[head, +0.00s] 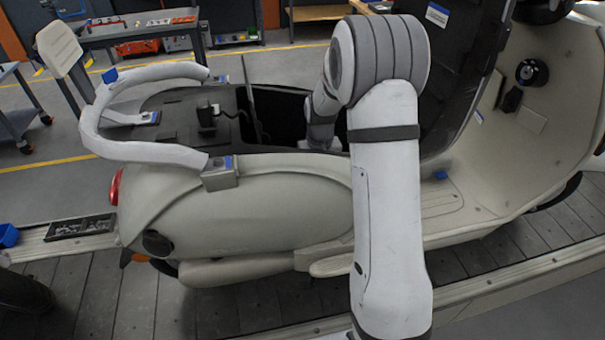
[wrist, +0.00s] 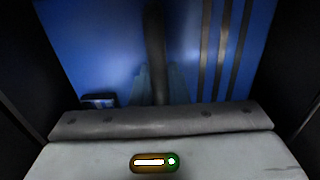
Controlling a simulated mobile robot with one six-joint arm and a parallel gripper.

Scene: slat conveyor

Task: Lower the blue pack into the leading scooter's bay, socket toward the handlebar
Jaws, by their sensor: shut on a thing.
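The cream scooter (head: 255,212) stands on the slat conveyor, tail at left and front at right. Its dark bay (head: 285,112) is open. My arm reaches down into the bay, and its end is hidden there in the head view. In the wrist view the blue pack (wrist: 105,50) fills the space beyond my gripper (wrist: 157,82), with dark walls at both sides. My gripper is shut on the pack's dark handle (wrist: 154,40). A small dark fitting (wrist: 99,100) shows on the pack at left; I cannot tell whether it is the socket.
The raised black seat (head: 470,65) stands just right of my arm. A black plug with cable (head: 207,115) sits left of the bay. A pale grab rail (head: 140,151) curves around the tail. The conveyor slats (head: 120,295) are bare at front left. Workbenches stand behind.

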